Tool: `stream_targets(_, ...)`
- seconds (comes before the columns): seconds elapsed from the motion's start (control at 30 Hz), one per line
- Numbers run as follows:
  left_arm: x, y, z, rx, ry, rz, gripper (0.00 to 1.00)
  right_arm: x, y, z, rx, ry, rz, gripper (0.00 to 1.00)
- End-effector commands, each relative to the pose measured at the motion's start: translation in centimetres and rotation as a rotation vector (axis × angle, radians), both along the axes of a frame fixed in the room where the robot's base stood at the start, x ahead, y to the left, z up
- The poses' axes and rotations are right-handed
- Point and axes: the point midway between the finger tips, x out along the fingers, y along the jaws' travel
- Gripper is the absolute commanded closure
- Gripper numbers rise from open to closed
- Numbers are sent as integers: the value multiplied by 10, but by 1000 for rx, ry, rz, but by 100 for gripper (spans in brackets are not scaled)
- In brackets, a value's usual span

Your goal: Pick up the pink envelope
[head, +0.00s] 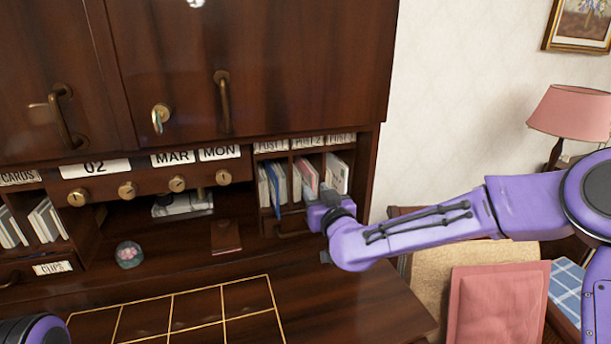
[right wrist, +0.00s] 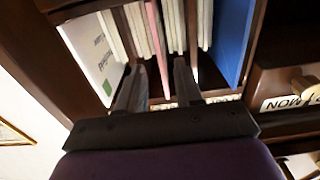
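A pink envelope (head: 307,176) stands upright among pale envelopes in the middle post compartment of the dark wooden desk. In the right wrist view its thin pink edge (right wrist: 157,45) runs between my two fingers. My right gripper (head: 318,203) is at the front of the post compartments, its fingers pointing in. In the right wrist view the right gripper (right wrist: 160,72) is open, with a gap between its fingers and the pink edge. I cannot tell whether either finger touches a neighbouring envelope. My left gripper is out of view.
Wooden dividers separate the compartments. White envelopes (head: 337,174) stand to the right and blue ones (head: 277,185) to the left. A glass paperweight (head: 130,254) sits on the desk.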

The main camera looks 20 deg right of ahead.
Motion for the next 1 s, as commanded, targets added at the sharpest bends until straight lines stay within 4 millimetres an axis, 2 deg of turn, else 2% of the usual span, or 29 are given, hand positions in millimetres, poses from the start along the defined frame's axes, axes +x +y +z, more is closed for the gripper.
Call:
stream_targets(0.13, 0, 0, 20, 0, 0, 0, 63, 23, 2, 3, 1, 2, -2, 65)
stream_targets(0.3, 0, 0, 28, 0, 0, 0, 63, 46, 2, 0, 0, 1, -3, 65)
stream_targets(0.53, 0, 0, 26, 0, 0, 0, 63, 49, 2, -2, 0, 0, -3, 65)
stream_targets(0.57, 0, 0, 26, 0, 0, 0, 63, 49, 2, -2, 0, 0, -3, 71)
stream_targets(0.63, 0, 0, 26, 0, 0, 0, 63, 49, 2, -2, 0, 0, -4, 94)
stream_targets(0.67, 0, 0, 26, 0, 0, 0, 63, 49, 1, -2, 0, 0, -4, 100)
stream_targets(1.0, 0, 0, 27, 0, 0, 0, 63, 48, 1, -1, 0, -1, -5, 100)
